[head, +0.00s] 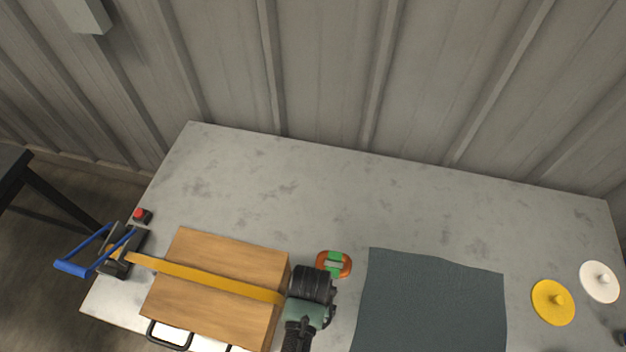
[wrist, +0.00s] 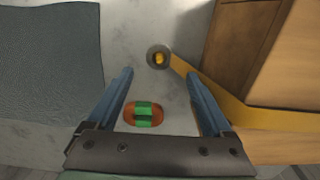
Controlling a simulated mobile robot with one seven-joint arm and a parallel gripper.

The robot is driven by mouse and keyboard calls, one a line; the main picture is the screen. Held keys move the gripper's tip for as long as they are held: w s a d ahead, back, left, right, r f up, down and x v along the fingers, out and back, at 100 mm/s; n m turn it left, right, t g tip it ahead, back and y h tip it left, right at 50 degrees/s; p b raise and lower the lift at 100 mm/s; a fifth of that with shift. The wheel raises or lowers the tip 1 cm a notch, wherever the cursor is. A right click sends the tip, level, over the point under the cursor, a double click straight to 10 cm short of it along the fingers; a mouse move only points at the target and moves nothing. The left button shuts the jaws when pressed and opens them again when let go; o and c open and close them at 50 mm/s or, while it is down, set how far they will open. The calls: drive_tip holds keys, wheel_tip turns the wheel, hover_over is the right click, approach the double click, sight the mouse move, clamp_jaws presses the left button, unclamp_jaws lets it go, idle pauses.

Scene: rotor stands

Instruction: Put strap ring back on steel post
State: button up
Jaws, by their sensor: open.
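A yellow strap (head: 205,279) runs over a wooden block from a blue-handled ratchet (head: 85,262) at the left. My gripper (head: 312,286) is right of the block in the head view and hides that strap end. In the wrist view my gripper (wrist: 160,73) is open and empty, the ring between and just beyond its fingertips.
The wooden block (head: 228,258) has black handles in front. An orange and green item (head: 334,264) lies beside my gripper. A dark mat (head: 432,300) lies right of it; yellow (head: 552,312) and white (head: 599,281) knobbed discs are further right. The table (head: 320,195) is clear behind.

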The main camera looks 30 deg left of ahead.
wheel_tip(320, 180, down, 8)
drive_tip(key=b, duration=0.5)
drive_tip(key=shift+w+b, duration=0.1)
drive_tip(key=shift+b, duration=0.25)
drive_tip(key=c, duration=1.2)
drive_tip(key=shift+r, duration=0.1)
drive_tip(key=shift+p, duration=0.35)
drive_tip(key=shift+r+p, duration=2.95)
drive_tip(key=shift+p, duration=0.1)
